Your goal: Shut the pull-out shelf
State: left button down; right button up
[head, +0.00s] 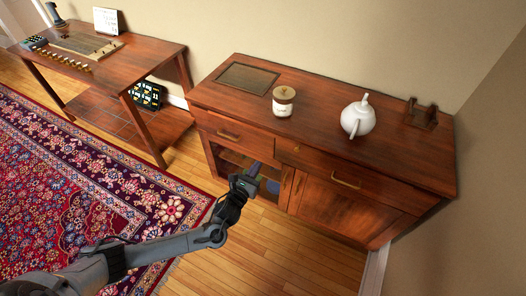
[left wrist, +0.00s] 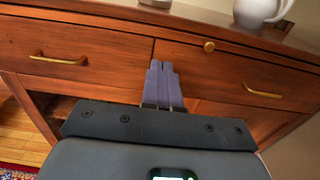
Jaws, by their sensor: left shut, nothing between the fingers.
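The pull-out shelf appears to be the thin wooden strip with a small round brass knob, just under the cabinet top on the right; the shelf's knob shows in the head view (head: 296,148) and in the left wrist view (left wrist: 209,46). Its front looks close to the cabinet face; I cannot tell whether it stands out slightly. My left gripper (head: 254,168) is in front of the cabinet, below and left of the knob. In the left wrist view its blue-grey fingers (left wrist: 161,70) are together and empty, pointing at the cabinet front. My right gripper is not in view.
The wooden cabinet (head: 330,205) has drawers with brass handles and doors below. A lidded jar (head: 283,101), a white teapot (head: 357,117) and a small wooden stand (head: 421,114) are on top. A side table (head: 130,78) stands left. Open floor (head: 255,260) lies in front.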

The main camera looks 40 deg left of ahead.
aim_at(275, 136)
pick_arm(q)
jog(key=w+b, duration=0.1)
jog(key=w, duration=0.3)
jog(key=w+a+b, duration=0.1)
jog(key=w+b, duration=0.1)
jog(key=w, duration=0.2)
jog(key=w+a+b, duration=0.1)
jog(key=w+b, duration=0.1)
jog(key=w, duration=0.2)
jog(key=shift+w, duration=0.2)
jog(key=shift+w+a, duration=0.1)
jog(key=shift+w, duration=0.55)
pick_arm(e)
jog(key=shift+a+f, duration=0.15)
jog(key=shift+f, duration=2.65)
